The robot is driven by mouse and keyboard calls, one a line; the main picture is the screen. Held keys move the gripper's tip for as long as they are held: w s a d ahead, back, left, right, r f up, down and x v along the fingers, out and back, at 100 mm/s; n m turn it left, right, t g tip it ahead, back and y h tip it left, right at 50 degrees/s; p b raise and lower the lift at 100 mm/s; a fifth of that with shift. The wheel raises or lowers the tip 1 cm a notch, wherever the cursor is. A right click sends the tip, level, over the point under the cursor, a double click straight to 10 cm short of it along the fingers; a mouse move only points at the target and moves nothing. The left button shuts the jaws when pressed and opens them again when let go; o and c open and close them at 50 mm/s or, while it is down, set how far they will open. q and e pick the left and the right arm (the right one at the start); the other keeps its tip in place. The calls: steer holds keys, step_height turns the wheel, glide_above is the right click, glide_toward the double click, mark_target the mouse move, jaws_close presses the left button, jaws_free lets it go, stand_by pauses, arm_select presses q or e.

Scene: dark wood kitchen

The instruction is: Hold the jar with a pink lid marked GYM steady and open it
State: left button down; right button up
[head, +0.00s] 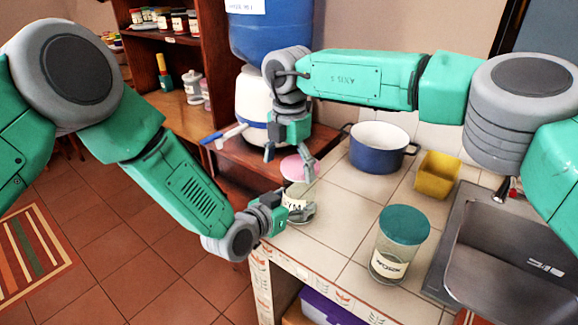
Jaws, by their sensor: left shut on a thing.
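The jar marked GYM (297,202) stands near the left corner of the tiled counter. Its label is partly hidden. Its pink lid (293,165) sits above the jar body and looks raised a little and tilted. My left gripper (300,213) is shut on the jar body from the left, low down. My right gripper (289,157) reaches down from above with its fingers on either side of the pink lid. I cannot tell whether those fingers press on the lid.
A clear jar with a teal lid (404,224) stands front right on the counter. A blue pot (380,147) and a yellow container (437,174) stand behind. The sink (510,250) is at right. Shelves (175,95) and a blue water bottle (270,30) are at the back.

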mark_target(300, 163)
arm_select(q)
steer(key=shift+a+f, duration=0.3)
arm_select(e)
step_height(300, 163, up, 4)
steer(key=shift+w+a+f, duration=0.1)
steer(key=shift+o, duration=0.7)
steer(key=shift+r, duration=0.3)
steer(key=d+r+m, duration=0.1)
steer(key=w+r+m, duration=0.1)
steer(key=w+d+r+m, duration=0.1)
steer(key=m, duration=0.1)
steer(key=shift+d+r+g, duration=0.15)
steer(key=shift+d+g, duration=0.15)
steer(key=f, duration=0.7)
steer(key=shift+s+f, duration=0.25)
steer(key=shift+f, duration=0.1)
